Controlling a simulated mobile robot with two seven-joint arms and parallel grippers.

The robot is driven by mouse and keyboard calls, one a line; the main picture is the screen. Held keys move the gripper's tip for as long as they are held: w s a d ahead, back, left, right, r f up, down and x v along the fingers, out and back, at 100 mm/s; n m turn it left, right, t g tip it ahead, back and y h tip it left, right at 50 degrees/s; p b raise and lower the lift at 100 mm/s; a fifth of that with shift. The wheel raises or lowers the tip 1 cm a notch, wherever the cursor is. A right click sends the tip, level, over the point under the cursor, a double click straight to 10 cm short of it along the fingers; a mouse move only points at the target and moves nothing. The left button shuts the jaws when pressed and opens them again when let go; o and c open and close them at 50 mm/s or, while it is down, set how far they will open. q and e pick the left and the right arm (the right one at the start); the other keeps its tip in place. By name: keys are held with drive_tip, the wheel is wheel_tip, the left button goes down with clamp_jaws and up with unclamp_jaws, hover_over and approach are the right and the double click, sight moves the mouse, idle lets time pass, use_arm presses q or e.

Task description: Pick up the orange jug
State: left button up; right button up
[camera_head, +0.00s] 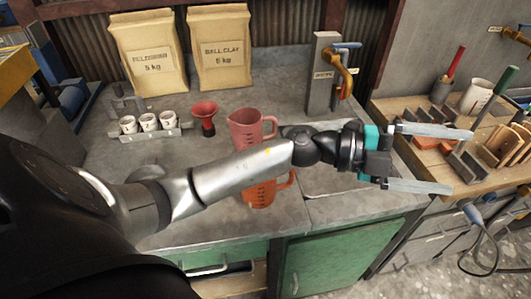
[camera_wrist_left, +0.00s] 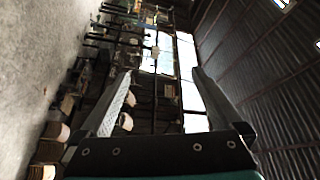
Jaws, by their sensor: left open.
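The orange jug (camera_head: 262,194) stands on the grey counter near its front edge, in the head view. My left forearm crosses in front of it and hides its upper part; its lower body with dark markings and a handle on the right show. My right gripper is not in view.
A pinkish-red jug (camera_head: 245,127) stands just behind the arm. A red funnel (camera_head: 204,117) and a rack of white cups (camera_head: 150,124) are left of it. A tap post (camera_head: 322,75) is at the back right. A wooden bench (camera_head: 402,113) holds tools.

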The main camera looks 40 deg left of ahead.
use_arm(q)
drive_tip(key=s+a+f+m+g+y, duration=0.1)
drive_tip(key=a+f+m+g+y, duration=0.4)
drive_tip(key=a+f+y, duration=0.4)
drive_tip(key=a+n+g+y, duration=0.1)
drive_tip(key=a+y, duration=0.1)
drive_tip(key=a, duration=0.4)
drive_tip(key=a+f+n+y, duration=0.1)
drive_tip(key=a+y, duration=0.2)
drive_tip(key=a, duration=0.3)
drive_tip(key=a+n+g+y, duration=0.1)
drive_tip(key=a+y, duration=0.2)
drive_tip(key=a, duration=0.3)
drive_tip(key=shift+a+f+n+g, duration=0.3)
drive_tip(key=shift+a, duration=0.05)
wheel_tip(320, 180, down, 9)
drive_tip(key=shift+r+b, duration=0.1)
drive_tip(key=shift+b, duration=0.2)
drive_tip(key=shift+w+a+f+b, duration=0.15)
drive_tip(key=shift+w+f, duration=0.1)
drive_tip(key=shift+f, duration=1.3)
drive_tip(key=shift+w+d+f+b, duration=0.1)
drive_tip(key=shift+w+f+b, duration=0.1)
drive_tip(key=shift+f, duration=1.3)
drive_tip(key=shift+r, duration=0.1)
clamp_jaws()
